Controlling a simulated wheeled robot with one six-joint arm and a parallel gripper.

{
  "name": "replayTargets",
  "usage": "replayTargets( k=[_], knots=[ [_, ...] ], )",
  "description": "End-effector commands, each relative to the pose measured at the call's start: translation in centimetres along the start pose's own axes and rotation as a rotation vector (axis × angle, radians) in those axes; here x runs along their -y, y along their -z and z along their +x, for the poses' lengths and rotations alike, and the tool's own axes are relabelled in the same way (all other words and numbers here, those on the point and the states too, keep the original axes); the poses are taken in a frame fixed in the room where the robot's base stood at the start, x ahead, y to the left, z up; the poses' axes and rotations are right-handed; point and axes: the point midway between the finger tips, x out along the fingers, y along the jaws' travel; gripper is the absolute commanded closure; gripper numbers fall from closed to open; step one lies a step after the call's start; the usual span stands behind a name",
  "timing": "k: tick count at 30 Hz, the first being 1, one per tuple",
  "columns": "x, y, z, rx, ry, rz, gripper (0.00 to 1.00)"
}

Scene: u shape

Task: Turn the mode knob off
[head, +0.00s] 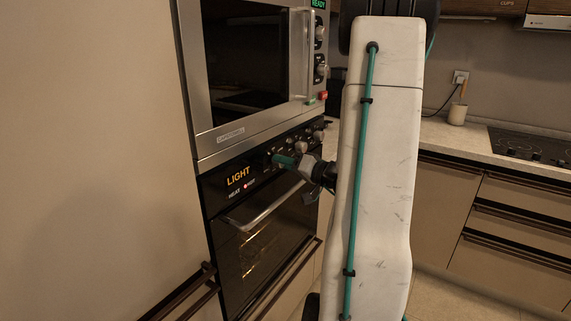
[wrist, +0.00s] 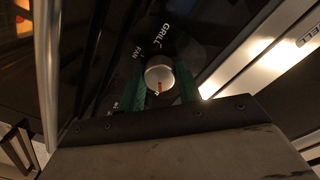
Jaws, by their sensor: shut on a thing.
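The mode knob (wrist: 159,73) is a round silver knob on the oven's black panel, with GRILL and FAN printed around it. Its red mark points to the lower side of the wrist picture, toward my gripper's body; the label there is hidden. My gripper (wrist: 160,78) has its green fingers on either side of the knob and is shut on it. In the head view my gripper (head: 280,160) reaches the panel from the right and covers this knob. The oven display (head: 238,177) reads LIGHT in amber.
Other knobs (head: 301,147) sit right of my gripper on the same panel. The oven door handle (head: 265,208) runs below. A microwave (head: 250,65) is above, its display reading READY. A counter with a hob (head: 530,148) stands at the right.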

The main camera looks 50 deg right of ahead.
Motion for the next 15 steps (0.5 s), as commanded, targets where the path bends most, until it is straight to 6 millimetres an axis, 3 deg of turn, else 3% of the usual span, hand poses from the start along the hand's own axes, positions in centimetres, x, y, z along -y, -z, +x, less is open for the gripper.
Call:
replayTargets(
  k=[15],
  knots=[
    [-0.15, -0.29, -0.08, -0.006, -0.005, -0.485, 0.89]
  ],
)
